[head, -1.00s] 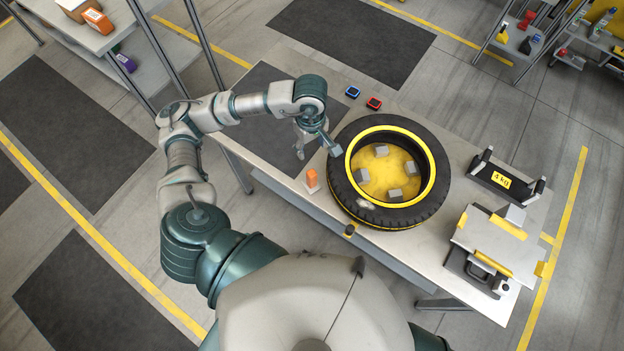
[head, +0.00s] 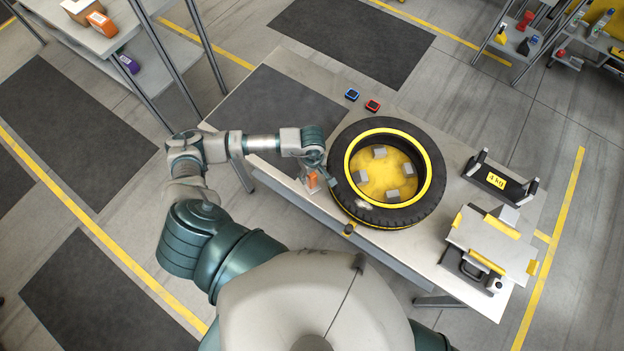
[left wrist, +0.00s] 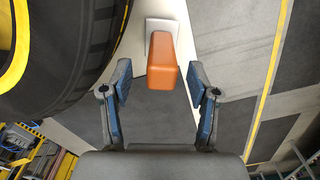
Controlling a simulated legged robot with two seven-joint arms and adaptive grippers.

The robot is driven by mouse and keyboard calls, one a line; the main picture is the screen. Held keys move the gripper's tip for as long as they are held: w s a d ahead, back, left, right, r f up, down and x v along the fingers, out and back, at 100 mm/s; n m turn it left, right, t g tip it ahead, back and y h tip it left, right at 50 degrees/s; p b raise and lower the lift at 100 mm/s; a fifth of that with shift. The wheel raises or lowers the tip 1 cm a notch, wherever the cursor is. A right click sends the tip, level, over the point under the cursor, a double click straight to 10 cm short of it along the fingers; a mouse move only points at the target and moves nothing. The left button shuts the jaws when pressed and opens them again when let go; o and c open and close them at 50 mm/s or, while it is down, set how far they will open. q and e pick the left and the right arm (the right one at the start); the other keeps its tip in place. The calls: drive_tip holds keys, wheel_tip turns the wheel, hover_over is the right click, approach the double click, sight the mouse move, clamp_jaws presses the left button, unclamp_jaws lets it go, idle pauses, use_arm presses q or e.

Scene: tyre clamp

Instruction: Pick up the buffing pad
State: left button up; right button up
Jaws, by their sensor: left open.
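The buffing pad, which I take to be the orange block (head: 312,181), stands on the table's near edge, left of the tyre. It is partly covered by my left gripper in the head view. In the left wrist view the orange block (left wrist: 162,62) stands on a small pale square base (left wrist: 174,27). My left gripper (head: 319,182) is open over the block. In the left wrist view its two blue-padded fingers (left wrist: 160,84) sit either side of the block's near end, with gaps on both sides. My right gripper is not seen.
The tyre (head: 436,180) with a yellow rim lies just right of the block, close to my left gripper. A blue item (head: 352,95) and a red item (head: 373,105) lie behind it. A 4 kg handled block (head: 497,181) and a plate stand (head: 490,240) are at the right.

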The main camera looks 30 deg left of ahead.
use_arm(q)
drive_tip(key=shift+f, duration=0.5)
clamp_jaws()
drive_tip(key=shift+r, duration=0.1)
